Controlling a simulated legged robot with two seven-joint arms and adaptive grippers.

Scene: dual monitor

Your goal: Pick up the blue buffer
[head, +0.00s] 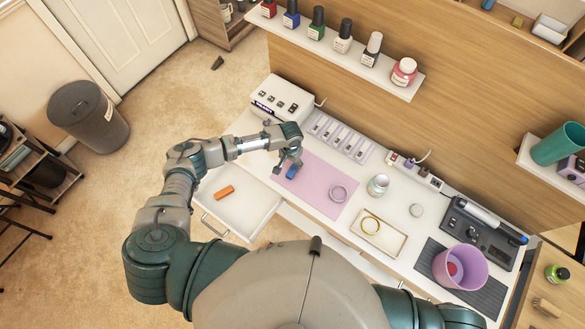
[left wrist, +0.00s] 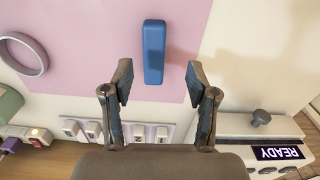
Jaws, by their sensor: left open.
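The blue buffer (head: 292,171) is a small blue block lying on the pink mat (head: 314,196) on the white table. In the left wrist view the buffer (left wrist: 154,52) stands lengthwise in the picture, near the mat's edge. My left gripper (head: 287,163) is over it in the head view, covering part of it. In the left wrist view my left gripper (left wrist: 158,80) is open, with one finger on each side of the buffer's line. The buffer's near end lies about level with the fingertips, apart from both. My right gripper does not show.
A grey ring (head: 338,193) lies on the mat. A white device (head: 281,99) and a row of switches (head: 339,136) stand behind. An open drawer (head: 236,206) with an orange block (head: 224,192) is at left. A tray (head: 379,234) and jar (head: 378,185) are right.

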